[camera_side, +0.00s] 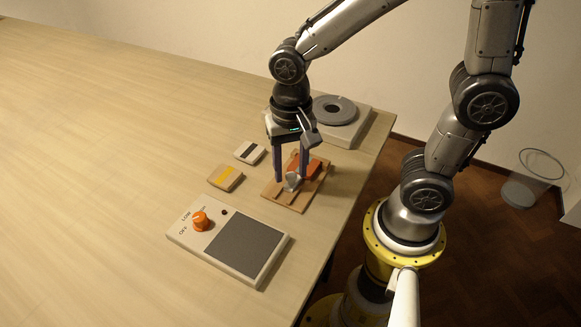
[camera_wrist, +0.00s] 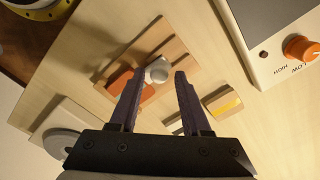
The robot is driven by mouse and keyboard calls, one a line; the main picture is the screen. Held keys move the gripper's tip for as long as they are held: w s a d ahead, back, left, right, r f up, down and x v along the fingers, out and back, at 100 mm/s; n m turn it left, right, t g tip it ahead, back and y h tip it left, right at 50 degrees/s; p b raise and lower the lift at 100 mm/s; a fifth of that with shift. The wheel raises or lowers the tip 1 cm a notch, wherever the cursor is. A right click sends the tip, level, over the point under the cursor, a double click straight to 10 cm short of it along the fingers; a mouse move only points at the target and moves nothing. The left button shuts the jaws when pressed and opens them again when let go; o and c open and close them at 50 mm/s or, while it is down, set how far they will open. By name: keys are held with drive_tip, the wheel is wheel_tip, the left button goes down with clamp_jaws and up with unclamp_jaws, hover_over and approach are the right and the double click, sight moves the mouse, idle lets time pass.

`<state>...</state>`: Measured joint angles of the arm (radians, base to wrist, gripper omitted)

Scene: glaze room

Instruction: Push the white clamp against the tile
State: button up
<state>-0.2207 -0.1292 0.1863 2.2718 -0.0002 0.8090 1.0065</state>
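The white clamp (camera_side: 292,181) is a small rounded pale piece on a wooden board (camera_side: 297,207) near the table's right edge. It also shows in the wrist view (camera_wrist: 157,70). The orange tile (camera_side: 312,167) lies on the same board, close beside the clamp; in the wrist view the tile (camera_wrist: 121,82) is to its left, partly hidden by a finger. I cannot tell whether they touch. My gripper (camera_side: 291,179) points down over the board with its fingers apart. In the wrist view the clamp appears between the fingertips (camera_wrist: 160,71), with no clear contact.
A control box (camera_side: 188,236) with an orange knob (camera_side: 201,221) and a dark plate stands in front. A yellow-striped block (camera_side: 225,178) and a dark-striped block (camera_side: 249,153) lie left of the board. A grey ring (camera_side: 335,110) sits on a pale block behind. The left table is clear.

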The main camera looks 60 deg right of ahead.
sight(292, 174)
drive_tip(key=shift+o, duration=0.5)
wheel_tip(292, 174, up, 14)
idle(0.3)
drive_tip(key=shift+f, duration=0.1)
drive_tip(key=s+d+f+n+t, duration=0.3)
drive_tip(key=s+d+n+t, duration=0.2)
drive_tip(key=s+n, duration=0.2)
drive_tip(key=shift+s+d+f+n+t, duration=0.2)
drive_tip(key=shift+s+n+t, duration=0.15)
drive_tip(key=shift+n, duration=0.65)
